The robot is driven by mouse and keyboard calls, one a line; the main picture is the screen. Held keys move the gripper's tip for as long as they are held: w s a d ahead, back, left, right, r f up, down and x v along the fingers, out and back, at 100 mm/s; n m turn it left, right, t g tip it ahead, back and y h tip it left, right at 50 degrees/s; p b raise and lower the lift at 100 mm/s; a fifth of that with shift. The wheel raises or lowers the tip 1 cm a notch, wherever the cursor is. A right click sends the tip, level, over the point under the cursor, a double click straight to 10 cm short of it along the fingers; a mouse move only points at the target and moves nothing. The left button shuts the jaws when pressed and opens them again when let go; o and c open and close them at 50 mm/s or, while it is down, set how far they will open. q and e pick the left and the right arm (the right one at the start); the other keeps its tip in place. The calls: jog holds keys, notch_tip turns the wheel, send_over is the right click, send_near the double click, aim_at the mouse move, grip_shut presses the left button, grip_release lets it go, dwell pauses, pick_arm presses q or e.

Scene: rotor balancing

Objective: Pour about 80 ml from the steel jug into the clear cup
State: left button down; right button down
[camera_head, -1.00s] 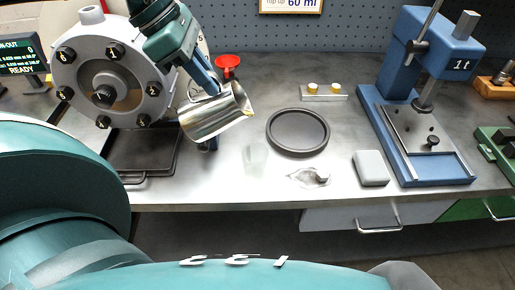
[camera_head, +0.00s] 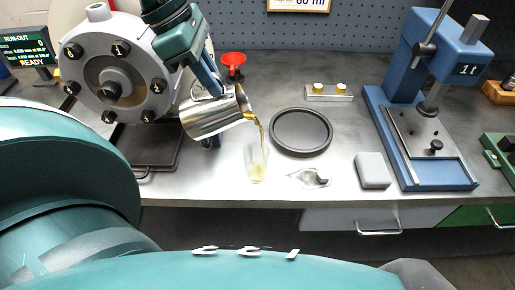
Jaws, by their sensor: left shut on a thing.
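The steel jug (camera_head: 213,115) is held tilted far over, its mouth to the right. A thin amber stream (camera_head: 260,130) runs from its lip down into the clear cup (camera_head: 256,164). The cup stands upright on the bench, with some yellowish liquid low inside it; the exact level is too small to read. My left gripper (camera_head: 208,82) is shut on the jug, at its handle side, above and left of the cup. My right gripper is not in view.
A grey bolted rotor (camera_head: 115,72) stands at the left. A dark round tray (camera_head: 301,131) lies right of the cup, with a grey block (camera_head: 372,170) and a blue press (camera_head: 418,150) beyond.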

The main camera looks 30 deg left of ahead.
pick_arm(q)
jog(key=shift+s+a+y, duration=0.15)
jog(key=shift+a+y, duration=0.1)
jog(key=shift+y, duration=0.05)
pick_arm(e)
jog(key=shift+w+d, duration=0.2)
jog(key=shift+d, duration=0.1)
